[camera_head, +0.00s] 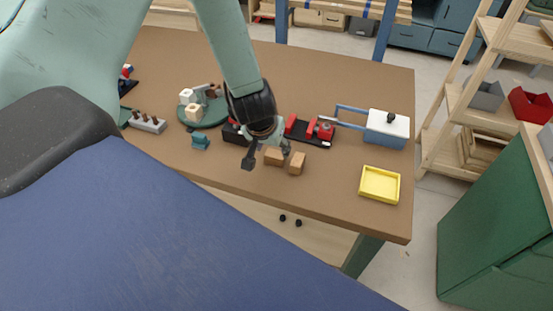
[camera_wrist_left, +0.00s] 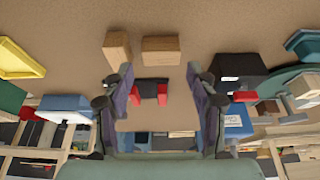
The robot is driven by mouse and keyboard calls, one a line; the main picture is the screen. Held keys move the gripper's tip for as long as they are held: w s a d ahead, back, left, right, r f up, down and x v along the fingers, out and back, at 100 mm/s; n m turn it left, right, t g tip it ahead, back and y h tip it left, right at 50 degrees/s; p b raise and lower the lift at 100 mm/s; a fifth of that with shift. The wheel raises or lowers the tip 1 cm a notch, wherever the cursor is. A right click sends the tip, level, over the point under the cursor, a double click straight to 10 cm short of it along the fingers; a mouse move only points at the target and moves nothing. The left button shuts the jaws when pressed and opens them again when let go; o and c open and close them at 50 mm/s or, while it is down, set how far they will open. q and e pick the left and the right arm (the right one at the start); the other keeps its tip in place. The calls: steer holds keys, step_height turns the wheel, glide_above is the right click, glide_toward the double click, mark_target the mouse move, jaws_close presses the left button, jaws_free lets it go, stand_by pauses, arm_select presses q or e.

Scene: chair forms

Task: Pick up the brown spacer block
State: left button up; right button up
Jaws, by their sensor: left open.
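Two brown wooden blocks lie on the table, a left one (camera_head: 273,156) and a right one (camera_head: 297,163), a small gap apart. In the left wrist view they show at the top, as one block (camera_wrist_left: 161,50) and a more upright-looking one (camera_wrist_left: 117,48). I cannot tell which is the spacer block. My left gripper (camera_head: 267,156) is open and empty, pointing down by the left block, which it partly overlaps in the head view. In the wrist view its fingers (camera_wrist_left: 162,92) are spread wide, with the blocks beyond their tips.
A red-and-black fixture (camera_head: 309,132) stands just behind the blocks. A blue-and-white box (camera_head: 387,129) and a yellow tray (camera_head: 379,185) are to the right. A green round stand (camera_head: 215,112) with pale blocks and a small teal part (camera_head: 200,140) are left. Bare tabletop separates blocks and tray.

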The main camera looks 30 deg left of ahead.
mark_target(275, 154)
arm_select(q)
steer(key=b+x, duration=0.1)
steer(key=x, duration=0.4)
steer(key=shift+w+a+f+b, duration=0.2)
steer(key=shift+w+f+b, duration=0.05)
steer(key=shift+b, duration=0.1)
steer(key=shift+d+f, duration=0.1)
steer(key=shift+f, duration=0.1)
steer(key=shift+r, duration=0.1)
steer(key=shift+c, duration=0.5)
steer(key=shift+w, duration=0.1)
steer(key=c, duration=0.7)
